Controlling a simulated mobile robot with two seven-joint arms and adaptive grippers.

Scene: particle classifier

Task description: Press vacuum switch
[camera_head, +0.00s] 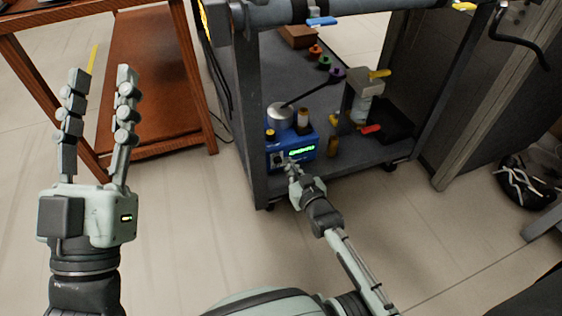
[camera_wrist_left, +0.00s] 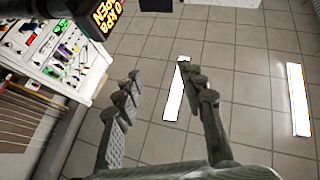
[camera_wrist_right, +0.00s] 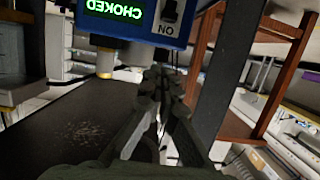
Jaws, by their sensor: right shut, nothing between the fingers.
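A blue box (camera_head: 303,150) with a green lit display (camera_head: 302,149) stands on the lower shelf of a dark cart. In the right wrist view the blue box (camera_wrist_right: 140,25) appears upside down; its display (camera_wrist_right: 113,13) reads "CHOKED". Beside the display is a black switch (camera_wrist_right: 171,10) on a pale plate marked "ON". My right gripper (camera_head: 289,165) is shut and empty, just in front of the box's switch end. In the right wrist view its fingertips (camera_wrist_right: 160,73) are below the switch and appear apart from it. My left gripper (camera_head: 98,75) is open and empty, raised at the left.
The cart's dark post (camera_head: 248,120) rises just left of the box. Small bottles and a grey block (camera_head: 362,95) with a yellow handle share the shelf (camera_head: 335,172). A wooden rack (camera_head: 152,75) stands left.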

